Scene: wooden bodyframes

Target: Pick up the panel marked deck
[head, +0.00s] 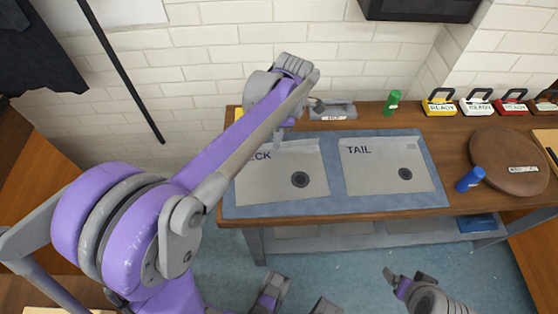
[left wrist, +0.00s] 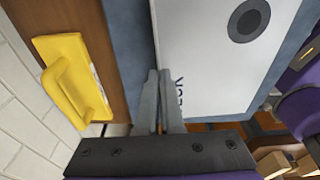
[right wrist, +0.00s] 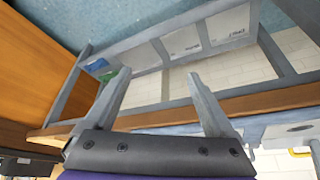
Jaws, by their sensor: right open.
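The deck panel (head: 285,178) is a pale board with a dark round spot, lying on the blue-grey mat at the left. The first letter of its label is hidden by my left arm. My left gripper (head: 279,138) is at the panel's back edge. In the left wrist view its fingers (left wrist: 158,78) are close together, with the edge of the deck panel (left wrist: 205,70) between their tips. A similar panel marked TAIL (head: 385,175) lies to the right. My right gripper (head: 392,276) is open and empty, low in front of the bench; its fingers (right wrist: 155,85) are wide apart.
The mat (head: 337,205) lies on a wooden bench against a white brick wall. A yellow-handled tool (left wrist: 75,80), a grey tool (head: 333,111) and a green cylinder (head: 392,102) stand at the back.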

